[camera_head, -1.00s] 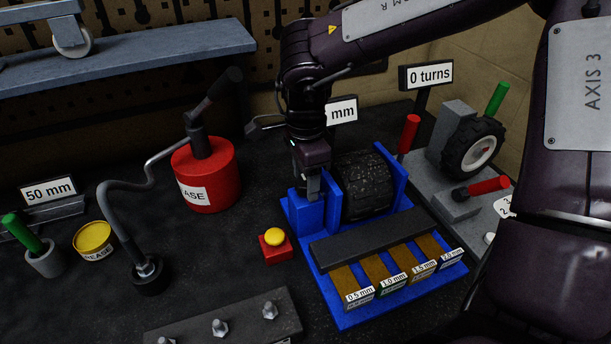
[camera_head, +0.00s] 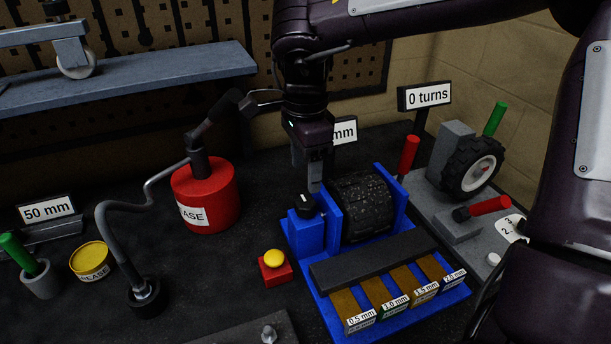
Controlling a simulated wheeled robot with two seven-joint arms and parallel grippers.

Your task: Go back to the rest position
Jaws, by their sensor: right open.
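My right gripper (camera_head: 309,172) points down above the blue fixture (camera_head: 340,295), just behind and above its black knob (camera_head: 305,203). It looks apart from the knob and holds nothing that I can see. The gap between its fingers is hard to make out from this side. The fixture carries a black roller (camera_head: 361,205) between blue side plates and several brass-coloured gauge strips (camera_head: 397,285) under a dark bar. My right arm comes in from the upper right. My left gripper is not in view.
A red grease can (camera_head: 222,212) with a curved hose stands left of the fixture. A shelf (camera_head: 130,78) crosses the upper left.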

